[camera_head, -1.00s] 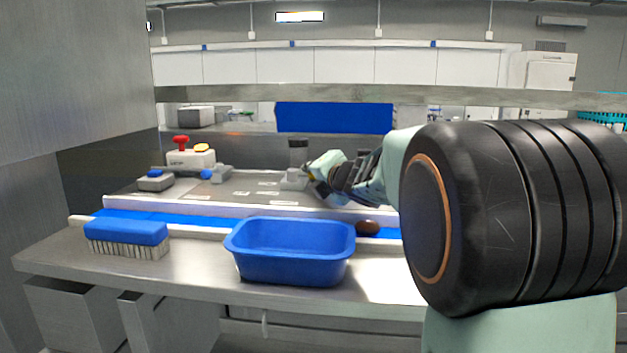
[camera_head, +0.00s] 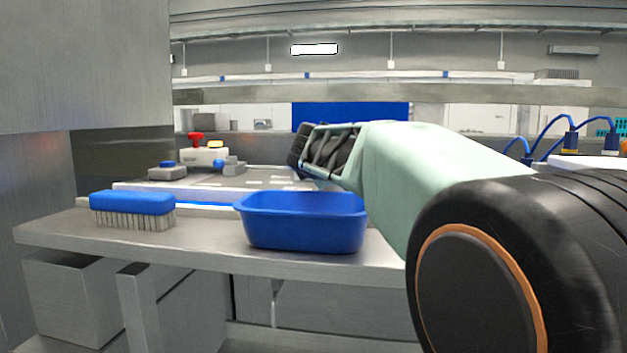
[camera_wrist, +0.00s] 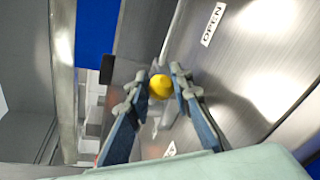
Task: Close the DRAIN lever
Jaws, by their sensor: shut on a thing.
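In the wrist view my gripper (camera_wrist: 163,78) has its two fingertips closed around a round yellow knob (camera_wrist: 161,87). The knob sits over a grey metal panel (camera_wrist: 235,75) with a white label reading OPEN (camera_wrist: 213,24). A second label (camera_wrist: 170,150) is too small to read. The lever's stem is mostly hidden, and no DRAIN lettering can be read. In the head view my gripper (camera_head: 318,148) is over the right part of the panel (camera_head: 245,182); its fingertips and the knob cannot be made out there.
A blue tub (camera_head: 300,205) and a blue brush (camera_head: 132,203) stand on the bench front. At the panel's left are a box with a red knob (camera_head: 196,138), a blue-buttoned box (camera_head: 167,172) and a blue knob (camera_head: 218,163).

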